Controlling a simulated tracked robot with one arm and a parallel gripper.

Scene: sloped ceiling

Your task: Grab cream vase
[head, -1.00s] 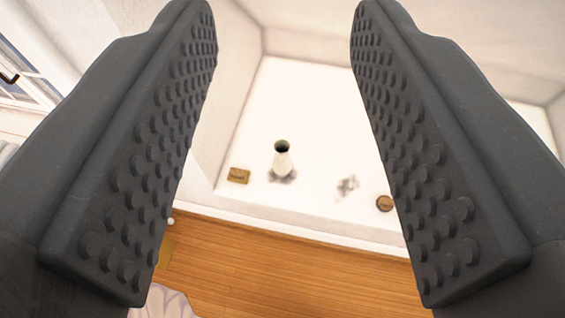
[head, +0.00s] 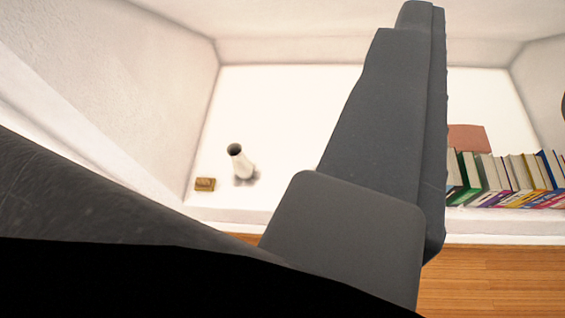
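The cream vase (head: 243,164) stands on a white surface in a recess, left of centre in the head view. Its dark round mouth faces up toward me, and nothing covers it. One dark grey finger of my gripper (head: 400,130) shows large in the foreground, to the right of the vase and apart from it. I see this finger mostly from its outer side, with its studded pad along the right edge. No second finger lies against the pad, so the gripper stands open. The other finger is not clearly in view.
A small brown block (head: 205,184) sits just left of the vase. A row of books (head: 500,175) stands at the right, with a reddish-brown panel (head: 468,138) behind it. Walls close the recess at left and back. Wooden floor (head: 490,275) lies in front.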

